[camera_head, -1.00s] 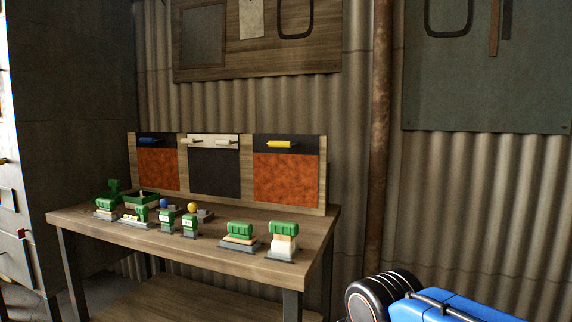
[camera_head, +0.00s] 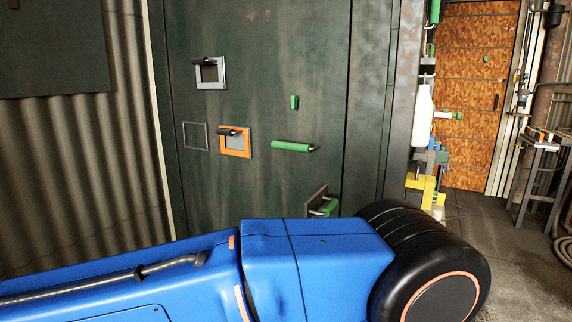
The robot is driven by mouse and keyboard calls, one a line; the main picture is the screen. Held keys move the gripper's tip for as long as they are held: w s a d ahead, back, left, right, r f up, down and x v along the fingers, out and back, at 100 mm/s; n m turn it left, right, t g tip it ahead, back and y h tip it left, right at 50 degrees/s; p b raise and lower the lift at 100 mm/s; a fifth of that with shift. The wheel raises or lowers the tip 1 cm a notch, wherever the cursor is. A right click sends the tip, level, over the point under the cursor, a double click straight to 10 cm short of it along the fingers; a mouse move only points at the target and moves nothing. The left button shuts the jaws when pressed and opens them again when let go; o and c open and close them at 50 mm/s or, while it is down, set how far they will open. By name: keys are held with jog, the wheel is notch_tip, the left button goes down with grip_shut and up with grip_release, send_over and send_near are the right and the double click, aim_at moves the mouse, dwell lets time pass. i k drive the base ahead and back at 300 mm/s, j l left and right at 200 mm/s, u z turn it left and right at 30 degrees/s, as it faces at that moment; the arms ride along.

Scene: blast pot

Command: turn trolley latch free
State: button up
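I cannot make out a trolley latch for certain in this view. A dark green metal cabinet face (camera_head: 265,185) carries several fittings. These are a green horizontal handle (camera_head: 291,147), a small green tab (camera_head: 294,102), an orange-framed plate with a dark handle (camera_head: 236,143) and a grey-framed plate with a dark handle (camera_head: 210,72). Another green handle (camera_head: 327,208) sits low on a bracket, partly hidden behind my blue arm. My gripper is out of view; only my blue arm links and a black round joint show across the bottom.
Yellow and grey equipment (camera_head: 426,188) stands right of the cabinet, below a white bottle (camera_head: 423,115). An orange-brown door (camera_head: 475,92) is behind it. A small table (camera_head: 540,145) stands at the far right. The concrete floor (camera_head: 485,225) between is partly open.

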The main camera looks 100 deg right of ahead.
aim_at(294, 98)
jog(key=z, duration=3.15)
jog(key=k+j+z, duration=0.3)
jog(key=j, duration=0.2)
